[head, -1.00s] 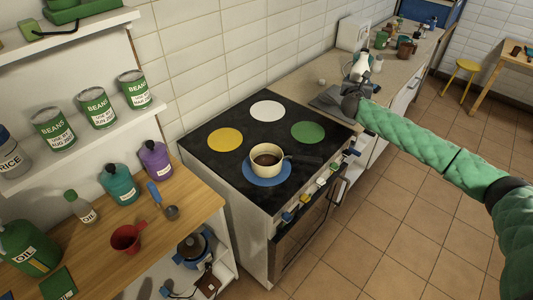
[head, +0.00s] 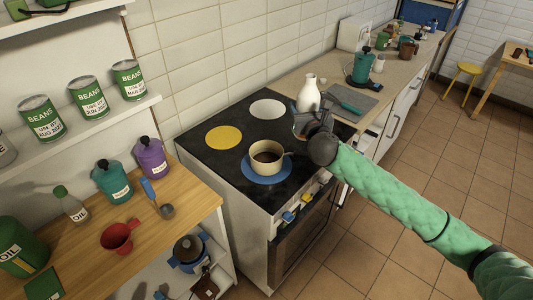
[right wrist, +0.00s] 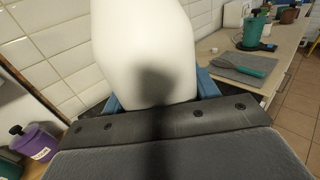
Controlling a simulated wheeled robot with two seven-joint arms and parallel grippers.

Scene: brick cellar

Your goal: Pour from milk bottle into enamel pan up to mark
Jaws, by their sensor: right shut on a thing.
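The white milk bottle (head: 308,94) is upright above the right part of the stove, near the green burner spot. My right gripper (head: 302,118) is shut on it; the bottle also fills the middle of the right wrist view (right wrist: 145,50) between the blue fingers. The cream enamel pan (head: 267,157) stands on the blue burner spot, left of and nearer than the bottle. It has dark content or a dark inside; no mark can be made out. The bottle is apart from the pan. My left gripper is not in view.
The black stove top (head: 230,163) has yellow (head: 224,137) and white (head: 267,109) spots. A grey board (head: 352,103) with a green-handled tool lies on the counter beyond. A wooden counter (head: 80,235) at left holds a red funnel (head: 118,238), bottles and a ladle.

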